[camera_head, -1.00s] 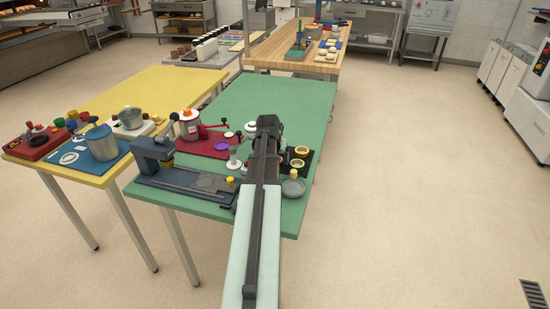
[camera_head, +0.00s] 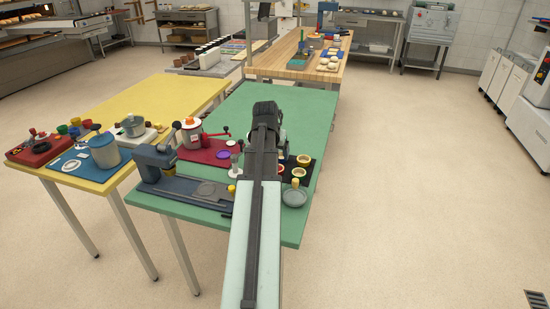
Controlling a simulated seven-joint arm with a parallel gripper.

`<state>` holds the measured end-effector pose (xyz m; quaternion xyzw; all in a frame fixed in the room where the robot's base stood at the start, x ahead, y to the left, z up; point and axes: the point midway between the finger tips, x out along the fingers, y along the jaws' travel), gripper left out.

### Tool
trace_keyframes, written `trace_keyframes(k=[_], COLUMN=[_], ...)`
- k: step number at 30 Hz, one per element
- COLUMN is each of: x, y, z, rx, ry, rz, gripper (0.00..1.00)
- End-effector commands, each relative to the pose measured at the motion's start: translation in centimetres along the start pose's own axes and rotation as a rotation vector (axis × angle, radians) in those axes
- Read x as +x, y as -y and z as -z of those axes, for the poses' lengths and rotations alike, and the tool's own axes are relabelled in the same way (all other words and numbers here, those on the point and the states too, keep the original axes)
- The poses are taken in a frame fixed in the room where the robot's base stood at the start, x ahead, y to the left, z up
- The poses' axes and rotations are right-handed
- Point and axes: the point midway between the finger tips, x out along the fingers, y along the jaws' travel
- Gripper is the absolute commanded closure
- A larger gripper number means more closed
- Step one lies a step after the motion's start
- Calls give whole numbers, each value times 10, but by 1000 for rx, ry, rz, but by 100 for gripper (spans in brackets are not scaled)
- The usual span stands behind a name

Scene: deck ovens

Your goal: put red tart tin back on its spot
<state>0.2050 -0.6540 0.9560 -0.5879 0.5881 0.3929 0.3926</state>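My arm reaches out over the green table, and its dark end (camera_head: 266,115) is above the middle of the table. The fingers are hidden behind my own arm, so I cannot see whether they are open or hold anything. A black mat (camera_head: 312,178) lies to the right of my arm, partly covered by it. Two yellow-rimmed tins (camera_head: 304,160) stand on it. A small reddish rim (camera_head: 281,169) shows at the mat's left, right beside my arm; it may be the red tart tin, but it is mostly hidden.
A grey round dish (camera_head: 294,198) lies in front of the mat. Left of my arm are a blue press (camera_head: 156,163), a red mat (camera_head: 205,153) with a pot (camera_head: 191,134), and a purple ring (camera_head: 223,155). The far part of the green table (camera_head: 300,105) is clear.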

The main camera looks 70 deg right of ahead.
Motion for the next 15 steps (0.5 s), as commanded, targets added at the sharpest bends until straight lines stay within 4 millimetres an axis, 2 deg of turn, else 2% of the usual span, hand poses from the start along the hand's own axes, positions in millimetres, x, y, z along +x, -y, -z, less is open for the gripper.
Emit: trace_keyframes(k=[6,15], x=[-18,-22], y=[0,0], z=[0,0], rx=[0,0], ry=[-1,0], rz=[0,0], gripper=[17,17])
